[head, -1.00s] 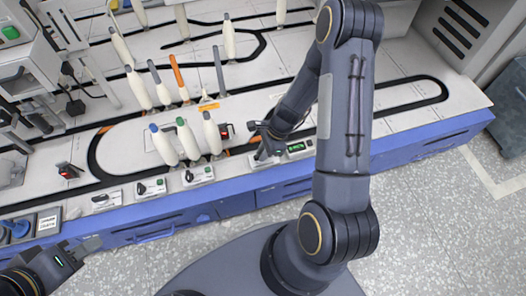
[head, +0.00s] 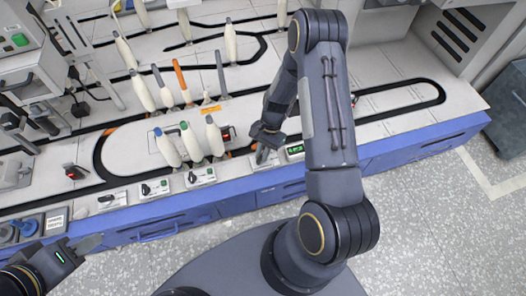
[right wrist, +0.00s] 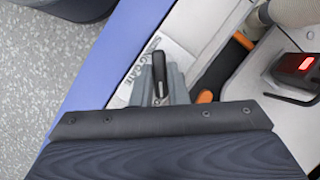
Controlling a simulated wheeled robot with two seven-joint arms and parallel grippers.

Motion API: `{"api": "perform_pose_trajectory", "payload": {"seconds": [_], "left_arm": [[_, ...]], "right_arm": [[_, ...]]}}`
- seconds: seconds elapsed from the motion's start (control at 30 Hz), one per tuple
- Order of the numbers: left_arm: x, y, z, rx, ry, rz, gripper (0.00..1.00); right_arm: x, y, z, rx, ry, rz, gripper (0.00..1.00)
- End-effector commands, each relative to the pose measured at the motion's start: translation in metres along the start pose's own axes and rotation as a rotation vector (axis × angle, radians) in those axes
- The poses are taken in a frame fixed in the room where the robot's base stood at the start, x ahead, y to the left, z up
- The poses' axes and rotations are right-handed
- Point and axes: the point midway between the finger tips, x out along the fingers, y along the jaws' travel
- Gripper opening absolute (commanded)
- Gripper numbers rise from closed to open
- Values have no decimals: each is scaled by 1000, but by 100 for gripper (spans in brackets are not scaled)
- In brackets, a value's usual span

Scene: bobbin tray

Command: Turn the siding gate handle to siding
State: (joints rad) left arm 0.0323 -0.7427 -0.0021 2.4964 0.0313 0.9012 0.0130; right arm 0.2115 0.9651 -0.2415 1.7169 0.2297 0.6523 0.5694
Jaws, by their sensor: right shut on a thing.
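The siding gate handle (right wrist: 159,72) is a small black lever on a pale plate with the printed label SIDING GATE (right wrist: 142,60) in the right wrist view. My right gripper (right wrist: 160,84) is shut on this handle, with its grey fingers on both sides of it. In the head view my right gripper (head: 263,156) is at the bench's front strip, where it hides most of the handle. My left gripper (head: 84,250) is at the lower left, off the bench front and away from the handle. Its finger opening is unclear.
A green-lit display (head: 295,150) is just right of the gate plate. Other switch plates (head: 200,177) line the blue front edge to the left. Tall bobbins (head: 190,143) stand close behind. A red-lit black device (right wrist: 298,66) is near the gripper.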

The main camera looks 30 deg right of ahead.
Motion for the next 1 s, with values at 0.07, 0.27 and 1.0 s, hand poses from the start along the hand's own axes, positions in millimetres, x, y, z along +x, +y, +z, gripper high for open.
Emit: {"api": "perform_pose_trajectory", "payload": {"seconds": [0.07,0.27,1.0], "left_arm": [[-2,1,-1,0,0,0,36],[-3,2,-2,0,0,0,36],[-4,2,-2,0,0,0,36]], "right_arm": [[-1,-1,1,-61,-2,26,0],[0,-3,1,-191,-2,79,0],[0,-4,2,-333,-3,137,0]]}}
